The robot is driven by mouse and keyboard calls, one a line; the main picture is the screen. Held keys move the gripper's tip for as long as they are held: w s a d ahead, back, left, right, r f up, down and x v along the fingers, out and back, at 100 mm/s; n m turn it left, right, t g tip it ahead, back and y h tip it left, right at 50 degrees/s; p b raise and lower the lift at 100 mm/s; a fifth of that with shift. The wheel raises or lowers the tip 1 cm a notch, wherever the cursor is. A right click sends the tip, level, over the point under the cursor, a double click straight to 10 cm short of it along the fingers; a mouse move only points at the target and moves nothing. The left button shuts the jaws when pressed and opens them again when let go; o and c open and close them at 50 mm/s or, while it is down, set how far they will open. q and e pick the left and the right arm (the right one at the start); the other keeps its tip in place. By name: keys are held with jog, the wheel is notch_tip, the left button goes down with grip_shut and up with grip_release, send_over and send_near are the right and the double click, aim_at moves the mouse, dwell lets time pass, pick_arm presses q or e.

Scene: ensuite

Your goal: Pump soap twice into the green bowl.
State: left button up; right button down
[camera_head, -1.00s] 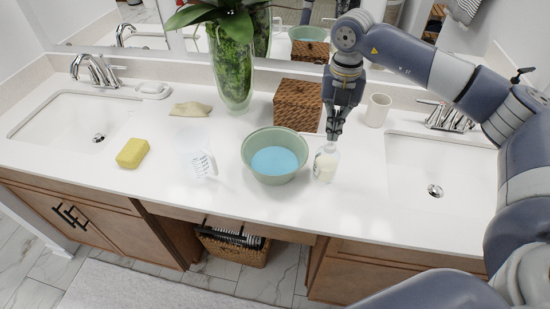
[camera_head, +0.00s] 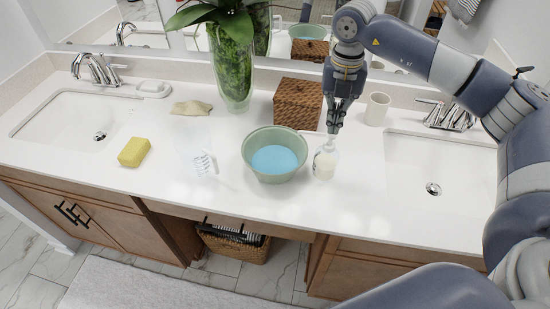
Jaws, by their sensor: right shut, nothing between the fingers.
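The green bowl (camera_head: 247,157) stands on the white counter with light blue contents inside. Just right of it stands a small clear soap bottle (camera_head: 325,165) with pale liquid, upright and close to the bowl's rim. My right gripper (camera_head: 333,129) points down directly above the bottle's pump top, fingers shut and empty. The pump top is small and partly hidden by the fingertips, so I cannot tell whether they touch it. My left gripper is not in view.
A woven box (camera_head: 298,104) stands behind the bowl, a cup (camera_head: 377,109) right of the gripper. A plant vase (camera_head: 232,75), a tan cloth (camera_head: 191,108), a yellow sponge (camera_head: 134,152) and a brush (camera_head: 204,164) lie leftward. The counter front is clear.

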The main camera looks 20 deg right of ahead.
notch_tip(320, 180, up, 6)
jog(key=p, duration=0.3)
jog(key=shift+p, duration=0.35)
